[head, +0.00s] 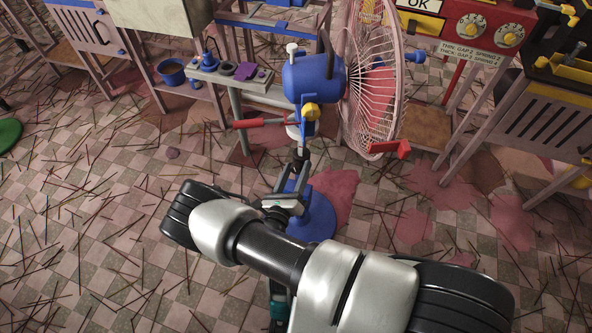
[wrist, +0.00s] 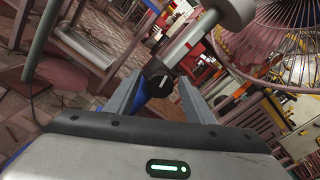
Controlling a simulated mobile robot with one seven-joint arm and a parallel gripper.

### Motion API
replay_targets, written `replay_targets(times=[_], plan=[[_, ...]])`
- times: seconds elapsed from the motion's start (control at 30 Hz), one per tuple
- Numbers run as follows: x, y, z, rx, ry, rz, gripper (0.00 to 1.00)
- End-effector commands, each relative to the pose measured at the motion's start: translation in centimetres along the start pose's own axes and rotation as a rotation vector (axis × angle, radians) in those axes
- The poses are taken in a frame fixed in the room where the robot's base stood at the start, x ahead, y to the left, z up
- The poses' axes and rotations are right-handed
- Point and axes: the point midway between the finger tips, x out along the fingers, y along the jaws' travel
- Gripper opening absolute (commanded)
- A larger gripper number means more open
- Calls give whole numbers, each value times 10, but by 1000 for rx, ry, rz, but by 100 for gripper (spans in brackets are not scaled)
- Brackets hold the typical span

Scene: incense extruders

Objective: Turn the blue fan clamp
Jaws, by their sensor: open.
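The fan has a blue motor housing (head: 308,78), a pinkish wire cage (head: 372,80) and a round blue base (head: 316,218) on the floor. In the wrist view a dark round knob with a white line (wrist: 160,82) sits on the fan's pale stand, with a blue part (wrist: 140,97) behind it; it looks like the clamp. My gripper (head: 295,172) is open at the stand below the motor. In the wrist view its two fingers (wrist: 160,92) lie on either side of the knob; I cannot tell whether they touch it. In the head view the knob is mostly hidden.
A red-handled bar (head: 250,124) and a yellow knob (head: 311,111) are just above my gripper. Thin sticks litter the tiled floor at left.

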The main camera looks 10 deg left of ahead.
Motion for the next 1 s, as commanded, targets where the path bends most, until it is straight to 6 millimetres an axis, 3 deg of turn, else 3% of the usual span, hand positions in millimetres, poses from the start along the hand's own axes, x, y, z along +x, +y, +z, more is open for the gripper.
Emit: replay_targets(times=[0.17, 0.27, 0.7, 1.0], plan=[[-15, 0, 2, 0, -1, 3, 48], [-34, 0, 2, -1, 0, 4, 48], [-139, 0, 1, 0, -1, 4, 48], [-172, 0, 0, -1, 0, 1, 48]])
